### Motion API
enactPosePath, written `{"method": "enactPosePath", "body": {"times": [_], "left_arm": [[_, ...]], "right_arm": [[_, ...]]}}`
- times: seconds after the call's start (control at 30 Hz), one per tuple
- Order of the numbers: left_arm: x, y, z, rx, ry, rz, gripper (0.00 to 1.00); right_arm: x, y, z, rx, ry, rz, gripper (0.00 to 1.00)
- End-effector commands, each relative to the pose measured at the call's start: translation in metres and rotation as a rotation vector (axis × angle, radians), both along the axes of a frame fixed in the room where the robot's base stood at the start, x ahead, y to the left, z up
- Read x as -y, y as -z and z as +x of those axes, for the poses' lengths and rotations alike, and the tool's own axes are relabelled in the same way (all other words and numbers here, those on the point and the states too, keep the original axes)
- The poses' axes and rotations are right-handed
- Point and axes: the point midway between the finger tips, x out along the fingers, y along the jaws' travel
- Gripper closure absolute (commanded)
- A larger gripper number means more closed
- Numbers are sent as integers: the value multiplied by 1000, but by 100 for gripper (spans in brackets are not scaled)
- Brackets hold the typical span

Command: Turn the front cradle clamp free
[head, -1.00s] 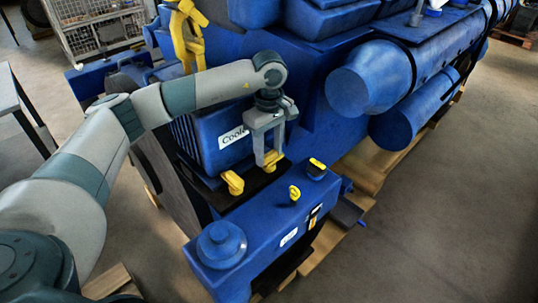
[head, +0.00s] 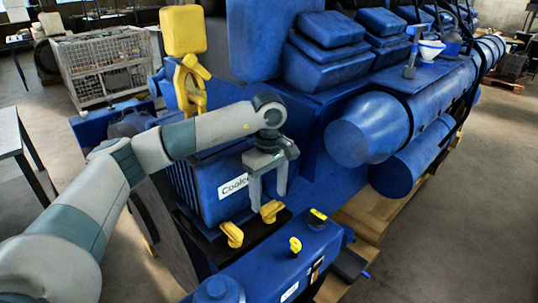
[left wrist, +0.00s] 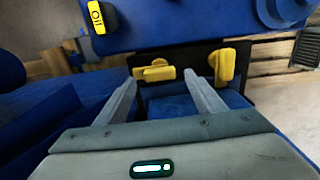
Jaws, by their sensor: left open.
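Two yellow clamps sit on the dark ledge in front of the blue cooler box. One yellow clamp (head: 271,211) is just below my left gripper (head: 268,197); its handle lies at a different angle from the other yellow clamp (head: 231,234) to its left. My left gripper is open, its fingers pointing down. In the left wrist view, the near clamp (left wrist: 155,72) shows between and just beyond the fingertips (left wrist: 160,80), lying crosswise. The other clamp (left wrist: 224,66) stands lengthwise to the right. I cannot tell whether a finger touches the near clamp. My right gripper is not in view.
The blue cooler box (head: 222,187) stands close behind the clamps. Large blue cylinders (head: 368,135) are to the right. A wire crate (head: 104,65) stands at the back left. Open floor lies at right.

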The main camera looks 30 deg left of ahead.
Motion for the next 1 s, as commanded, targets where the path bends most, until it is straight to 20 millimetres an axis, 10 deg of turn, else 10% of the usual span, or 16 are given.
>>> {"method": "enactPosePath", "body": {"times": [0.6,1.0], "left_arm": [[0,-115,1,6,-1,0,38],[0,-145,0,2,0,-1,38]], "right_arm": [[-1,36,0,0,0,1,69],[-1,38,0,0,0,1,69]]}}
